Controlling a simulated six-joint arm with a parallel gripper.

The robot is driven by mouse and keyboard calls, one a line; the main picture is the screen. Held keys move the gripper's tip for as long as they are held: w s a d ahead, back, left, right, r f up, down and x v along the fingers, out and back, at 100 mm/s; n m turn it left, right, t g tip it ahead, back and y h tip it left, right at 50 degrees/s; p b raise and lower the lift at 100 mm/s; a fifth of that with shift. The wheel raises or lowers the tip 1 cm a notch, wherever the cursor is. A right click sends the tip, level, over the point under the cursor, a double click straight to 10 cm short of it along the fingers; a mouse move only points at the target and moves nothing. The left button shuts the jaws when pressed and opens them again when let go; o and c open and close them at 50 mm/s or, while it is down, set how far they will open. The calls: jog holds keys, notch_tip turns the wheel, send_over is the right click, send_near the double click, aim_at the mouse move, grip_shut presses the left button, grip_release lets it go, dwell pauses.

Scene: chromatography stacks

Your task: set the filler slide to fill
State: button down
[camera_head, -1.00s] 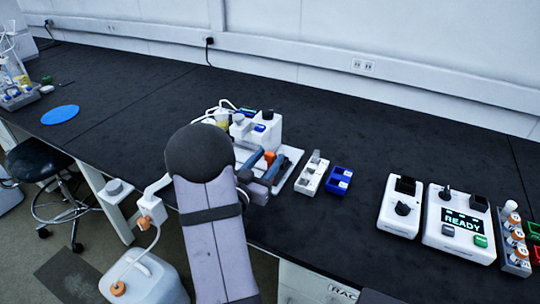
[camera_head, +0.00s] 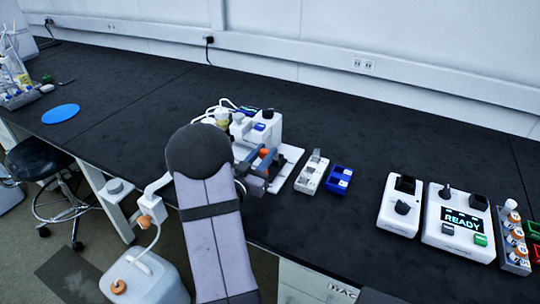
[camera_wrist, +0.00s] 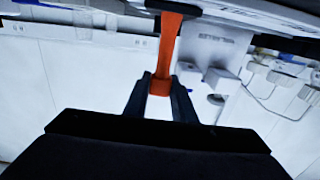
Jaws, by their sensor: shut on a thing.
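A white instrument (camera_head: 266,130) with tubing stands on a white base plate (camera_head: 291,160) in the head view. An orange handle (camera_head: 264,152) sits at its front; I cannot tell for sure whether it belongs to the filler slide. My gripper (camera_head: 262,160) is at this handle, with its dark fingers close together. In the wrist view my gripper (camera_wrist: 160,90) is shut on the lower end of the orange handle (camera_wrist: 169,45), one finger on each side. My arm hides part of the instrument's front and left, and no fill marking is readable.
A white block (camera_head: 311,175) and a blue tray (camera_head: 339,180) stand to the right. A white jug (camera_head: 145,280) is below left.

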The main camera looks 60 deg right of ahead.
aim_at(256, 138)
jog(key=w, duration=0.5)
jog(key=shift+w, duration=0.4)
jog(key=c, duration=1.5)
grip_release()
jog(key=shift+a+b, duration=0.4)
jog(key=shift+a, duration=3.25)
